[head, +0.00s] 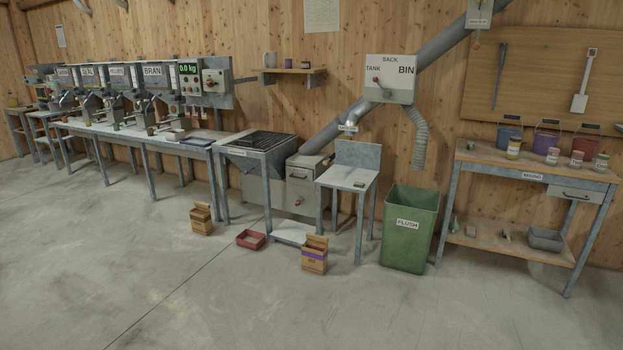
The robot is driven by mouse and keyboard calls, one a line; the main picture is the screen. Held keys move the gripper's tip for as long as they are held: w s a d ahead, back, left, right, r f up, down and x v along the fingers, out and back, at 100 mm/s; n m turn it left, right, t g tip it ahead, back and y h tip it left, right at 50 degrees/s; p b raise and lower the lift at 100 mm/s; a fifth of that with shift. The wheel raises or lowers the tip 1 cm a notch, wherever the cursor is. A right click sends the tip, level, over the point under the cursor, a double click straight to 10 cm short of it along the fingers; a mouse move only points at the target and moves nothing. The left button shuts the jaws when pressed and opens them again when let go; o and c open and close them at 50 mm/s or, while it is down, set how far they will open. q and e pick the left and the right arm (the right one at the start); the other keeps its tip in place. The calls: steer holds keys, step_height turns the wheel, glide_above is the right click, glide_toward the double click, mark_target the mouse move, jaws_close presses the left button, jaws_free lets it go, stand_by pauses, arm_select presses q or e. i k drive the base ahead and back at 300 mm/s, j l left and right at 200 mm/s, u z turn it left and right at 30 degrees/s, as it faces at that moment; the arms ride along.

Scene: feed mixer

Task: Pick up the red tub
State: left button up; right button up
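A low red open tub (251,239) sits on the concrete floor in front of the grated hopper (262,141), left of a cardboard box. The picture alone does not settle which one the name means. Neither of my grippers shows in the head view.
Cardboard boxes (314,257) (201,219) stand on the floor. A green bin (407,230) stands left of the mixing bench (540,170). A small metal table (347,178) stands beside the hopper. A long bench of dispensers (135,135) lines the left wall. The foreground floor is clear.

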mark_target(249, 239)
steer(key=i+j+u, duration=0.2)
steer(key=i+u, duration=0.2)
steer(key=i, duration=0.85)
steer(key=i+l+u, duration=0.2)
steer(key=i+u, duration=0.2)
steer(key=i, duration=1.7)
steer(key=i+z, duration=0.15)
steer(key=i, duration=0.8)
steer(key=i+j, duration=0.15)
steer(key=i, duration=0.75)
